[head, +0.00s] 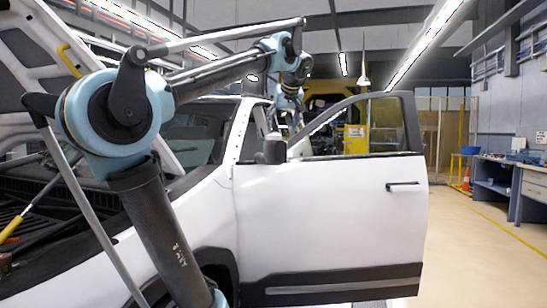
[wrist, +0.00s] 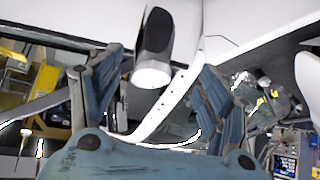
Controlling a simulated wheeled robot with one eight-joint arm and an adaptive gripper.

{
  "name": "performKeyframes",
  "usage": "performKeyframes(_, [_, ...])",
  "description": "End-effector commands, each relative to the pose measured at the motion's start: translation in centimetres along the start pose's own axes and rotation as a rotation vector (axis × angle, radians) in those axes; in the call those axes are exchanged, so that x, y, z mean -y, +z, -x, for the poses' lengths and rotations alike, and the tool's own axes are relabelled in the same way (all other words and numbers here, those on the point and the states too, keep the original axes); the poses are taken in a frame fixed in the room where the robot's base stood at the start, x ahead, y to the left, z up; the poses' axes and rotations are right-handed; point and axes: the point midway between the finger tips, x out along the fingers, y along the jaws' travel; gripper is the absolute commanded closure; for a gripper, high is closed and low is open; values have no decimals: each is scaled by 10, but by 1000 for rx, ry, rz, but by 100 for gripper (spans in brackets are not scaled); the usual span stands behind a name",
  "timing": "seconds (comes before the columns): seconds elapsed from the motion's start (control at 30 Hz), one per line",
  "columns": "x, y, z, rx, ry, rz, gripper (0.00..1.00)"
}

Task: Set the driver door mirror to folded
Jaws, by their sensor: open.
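The white car's driver door (head: 330,205) stands open, with its window frame raised. The dark driver door mirror (head: 274,149) sits at the door's upper front corner, beside the windshield pillar. In the wrist view the mirror (wrist: 154,42) is a dark rounded housing with a pale lower end, seen between my fingers. My gripper (wrist: 163,62) is open, with one blue-grey finger on each side of the mirror in the picture. I cannot tell how near the fingers are to it or whether they touch. In the head view my gripper is largely hidden beyond my wrist.
The raised hood (head: 45,50) and open engine bay (head: 35,225) are at the left. A workbench (head: 510,180) with a blue bowl (head: 469,150) stands at the right wall. An orange cone (head: 466,180) is near it. The floor (head: 465,255) right of the door is clear.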

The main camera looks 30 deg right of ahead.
Motion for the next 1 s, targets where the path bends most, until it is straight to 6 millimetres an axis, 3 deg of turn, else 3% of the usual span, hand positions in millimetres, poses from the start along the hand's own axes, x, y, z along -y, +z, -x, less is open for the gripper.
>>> performKeyframes(0.23, [-2, -1, -22, -1, 1, 3, 30])
performKeyframes(1.0, [-1, -1, -152, -1, 0, 1, 30])
